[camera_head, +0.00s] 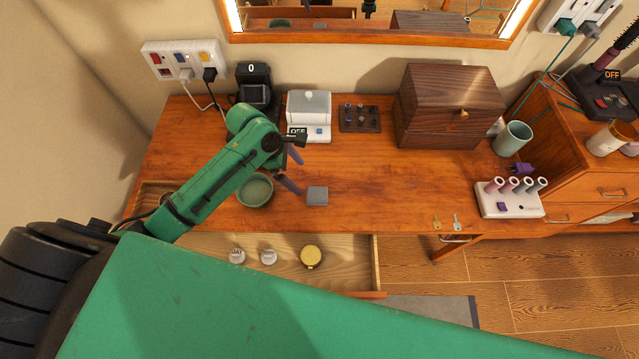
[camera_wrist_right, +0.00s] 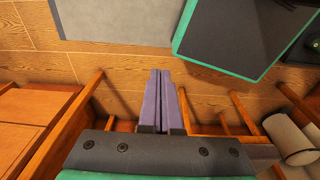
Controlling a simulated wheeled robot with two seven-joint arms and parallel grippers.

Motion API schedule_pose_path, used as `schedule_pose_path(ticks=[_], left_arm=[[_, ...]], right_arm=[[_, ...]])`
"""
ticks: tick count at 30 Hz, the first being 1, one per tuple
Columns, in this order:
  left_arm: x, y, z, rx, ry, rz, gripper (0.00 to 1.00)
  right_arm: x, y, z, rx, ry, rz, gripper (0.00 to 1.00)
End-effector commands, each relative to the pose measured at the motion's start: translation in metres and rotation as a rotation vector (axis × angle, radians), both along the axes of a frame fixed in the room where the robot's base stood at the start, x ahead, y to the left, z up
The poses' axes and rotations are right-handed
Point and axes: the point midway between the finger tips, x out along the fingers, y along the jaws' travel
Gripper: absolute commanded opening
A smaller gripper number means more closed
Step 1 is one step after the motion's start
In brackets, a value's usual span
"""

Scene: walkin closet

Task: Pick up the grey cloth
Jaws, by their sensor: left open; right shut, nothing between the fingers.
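The grey cloth (camera_head: 317,195) looks like a small flat grey square on the wooden desk top, near its front edge. My left gripper (camera_head: 298,176) is open above the desk, just up and left of the cloth. Its two purple fingers are spread apart with nothing visible between them, and it appears apart from the cloth. My right gripper (camera_wrist_right: 160,74) shows in the right wrist view, its purple fingers shut together and empty, above the floor and wooden furniture. The cloth is not in that view.
A green bowl (camera_head: 255,190) stands beside my left gripper. A white device (camera_head: 309,107), a dark tray (camera_head: 360,119) and a wooden box (camera_head: 449,106) stand behind. The open drawer (camera_head: 345,268) below holds several jars. Desk right of the cloth is clear.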

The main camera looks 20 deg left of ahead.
Motion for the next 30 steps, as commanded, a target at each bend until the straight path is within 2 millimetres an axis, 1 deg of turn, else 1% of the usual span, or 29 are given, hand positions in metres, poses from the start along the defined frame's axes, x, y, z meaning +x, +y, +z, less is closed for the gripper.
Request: schedule_pose_path(ticks=[1, 3, 6, 8, 10, 14, 15, 16, 19, 24, 26, 27, 29, 30], left_arm=[[0.001, -0.005, -0.012, 0.001, 0.004, 0.001, 1.00], [0.003, -0.012, -0.028, 0.001, 0.002, 0.001, 1.00], [0.005, -0.019, -0.047, 0.000, 0.000, 0.001, 1.00], [0.006, -0.022, -0.053, 0.001, -0.001, 0.000, 1.00], [0.007, -0.026, -0.061, 0.002, 0.000, 0.000, 1.00], [0.009, -0.038, -0.082, 0.003, 0.000, 0.001, 1.00], [0.010, -0.041, -0.090, 0.002, 0.000, 0.001, 1.00], [0.011, -0.043, -0.095, 0.002, 0.000, 0.000, 1.00], [0.011, -0.045, -0.102, 0.002, -0.002, 0.000, 1.00], [0.011, -0.045, -0.102, 0.002, -0.002, 0.000, 1.00], [0.011, -0.045, -0.102, 0.002, -0.002, 0.000, 0.77], [0.011, -0.045, -0.102, 0.002, -0.002, 0.000, 0.62], [0.011, -0.045, -0.102, 0.002, -0.001, 0.001, 0.39], [0.011, -0.045, -0.102, 0.002, -0.001, 0.001, 0.23]], right_arm=[[-0.010, -0.001, 0.001, -0.001, 0.015, -0.001, 0.00], [-0.022, -0.002, 0.001, -0.003, 0.034, -0.001, 0.00], [-0.030, -0.002, 0.001, -0.004, 0.048, -0.001, 0.00], [-0.030, -0.002, 0.001, -0.004, 0.047, -0.001, 0.00], [-0.025, -0.002, 0.003, -0.004, 0.040, -0.001, 0.00], [-0.005, -0.001, 0.010, -0.001, 0.007, 0.000, 0.00], [-0.001, 0.000, 0.008, 0.000, 0.000, 0.000, 0.00], [0.000, 0.000, 0.008, 0.000, -0.002, 0.000, 0.00], [-0.001, 0.000, 0.008, 0.000, 0.001, 0.000, 0.00], [-0.010, -0.001, 0.007, -0.001, 0.015, 0.001, 0.00], [-0.012, -0.001, 0.007, -0.001, 0.018, 0.001, 0.00], [-0.013, -0.001, 0.007, -0.001, 0.019, 0.001, 0.00], [-0.013, -0.001, 0.007, -0.001, 0.020, 0.001, 0.00], [-0.013, -0.001, 0.007, -0.001, 0.020, 0.001, 0.00]])
